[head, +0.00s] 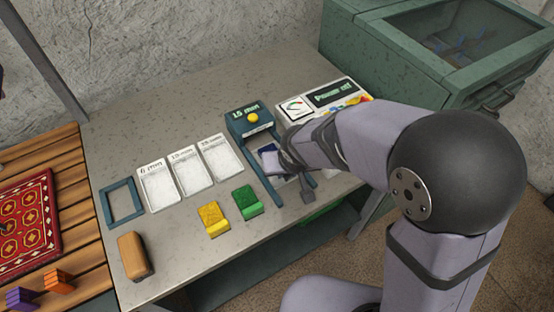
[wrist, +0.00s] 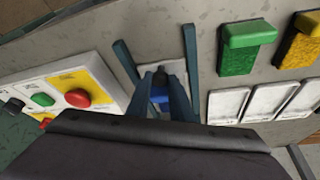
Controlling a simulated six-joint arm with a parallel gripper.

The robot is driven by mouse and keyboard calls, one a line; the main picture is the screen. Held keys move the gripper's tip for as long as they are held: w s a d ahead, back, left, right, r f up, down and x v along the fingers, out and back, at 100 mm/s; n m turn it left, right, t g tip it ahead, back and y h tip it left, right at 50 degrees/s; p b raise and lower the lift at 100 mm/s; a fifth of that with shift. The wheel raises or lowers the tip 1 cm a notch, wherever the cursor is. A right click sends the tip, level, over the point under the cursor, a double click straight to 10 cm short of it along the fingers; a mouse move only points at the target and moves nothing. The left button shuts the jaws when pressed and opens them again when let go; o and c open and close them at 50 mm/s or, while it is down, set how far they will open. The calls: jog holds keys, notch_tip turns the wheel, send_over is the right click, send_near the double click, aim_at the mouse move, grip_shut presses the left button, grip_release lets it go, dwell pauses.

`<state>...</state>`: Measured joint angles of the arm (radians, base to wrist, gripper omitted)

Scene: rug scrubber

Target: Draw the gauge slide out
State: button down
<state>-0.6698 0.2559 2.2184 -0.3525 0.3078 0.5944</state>
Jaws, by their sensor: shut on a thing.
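The gauge is a teal block (head: 249,121) labelled 15 mm, with a yellow button on top and two teal rails running from it toward the front edge. A pale plate, which looks like the gauge slide (wrist: 176,68), lies between the rails in the wrist view. A small dark blue piece (head: 268,149) shows between the rails in the head view. My gripper (head: 284,165) is over the rails, and it shows in the wrist view (wrist: 161,88) shut on a dark knob (wrist: 160,74) at the slide. My gripper and wrist hide part of the slide.
A control panel (head: 296,107) with a dial, display and buttons stands right of the gauge. Green (head: 246,203) and yellow (head: 214,218) brush blocks lie in front left.

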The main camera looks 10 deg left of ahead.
jog(key=shift+s+d, duration=1.05)
jog(key=c, duration=1.6)
grip_release()
jog(key=shift+s+d, duration=0.15)
jog(key=shift+r, duration=0.1)
jog(key=shift+r, duration=0.15)
jog(key=shift+v, duration=3.45)
